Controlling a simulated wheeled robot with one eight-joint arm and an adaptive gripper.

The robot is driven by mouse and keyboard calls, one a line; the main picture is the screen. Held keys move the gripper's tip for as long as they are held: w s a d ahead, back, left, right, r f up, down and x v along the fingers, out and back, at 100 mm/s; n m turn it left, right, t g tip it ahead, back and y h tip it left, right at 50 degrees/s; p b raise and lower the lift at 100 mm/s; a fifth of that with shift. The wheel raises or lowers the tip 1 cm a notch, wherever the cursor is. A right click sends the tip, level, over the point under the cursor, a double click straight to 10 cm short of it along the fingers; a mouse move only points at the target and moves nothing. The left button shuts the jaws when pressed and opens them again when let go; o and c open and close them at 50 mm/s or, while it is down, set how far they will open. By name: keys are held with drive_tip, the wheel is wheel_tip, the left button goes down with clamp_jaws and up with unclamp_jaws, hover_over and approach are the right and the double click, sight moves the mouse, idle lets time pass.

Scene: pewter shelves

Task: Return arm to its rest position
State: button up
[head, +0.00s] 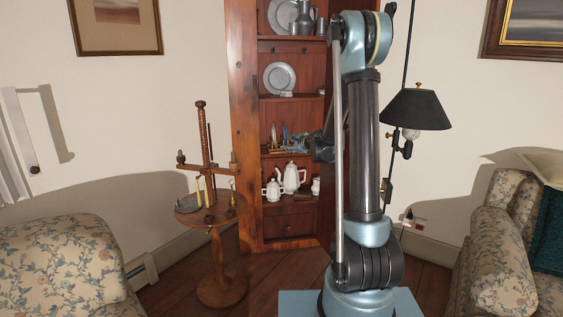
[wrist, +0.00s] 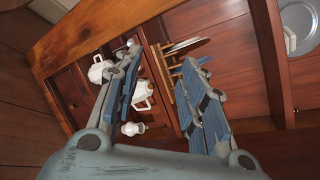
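My arm stands upright on its base in the right half of the head view, with its upper link vertical. My gripper (wrist: 160,62) has its blue-padded fingers spread apart in the wrist view, with nothing held between them. In the head view the gripper (head: 298,142) shows small and partly hidden behind the arm, in front of the middle shelf of the wooden cupboard (head: 243,120). In the wrist view, a white teapot (wrist: 142,92) and a wooden rack (wrist: 166,66) show beyond the fingers.
White pots (head: 292,178) stand on a lower shelf, and pewter plates (head: 280,78) stand higher. A round wooden table (head: 222,240) with a candle stand is left of the cupboard. A black lamp (head: 415,110) is close right of my arm. Floral seats flank both sides.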

drive_tip(key=s+d+n+g+h, duration=0.1)
drive_tip(key=s+d+n+g, duration=0.15)
drive_tip(key=s+n, duration=0.7)
drive_tip(key=s+d+n+g+h, duration=0.1)
drive_tip(key=s+d+n+g, duration=0.15)
drive_tip(key=s, duration=1.45)
drive_tip(key=s+d+f+n+g+h, duration=0.1)
drive_tip(key=s+d+f+n+g, duration=0.1)
drive_tip(key=s, duration=0.7)
drive_tip(key=s+d+f+n+g+h, duration=0.1)
drive_tip(key=s+d+f+n+h, duration=0.1)
drive_tip(key=s, duration=0.8)
drive_tip(key=s+d+f+n+g+h, duration=0.2)
drive_tip(key=s+d+f+n, duration=0.2)
drive_tip(key=s, duration=0.5)
drive_tip(key=shift+s+d+f+n+g, duration=0.3)
drive_tip(key=shift+s+d+f, duration=0.1)
drive_tip(key=shift+d+f, duration=0.55)
drive_tip(key=shift+r, duration=0.1)
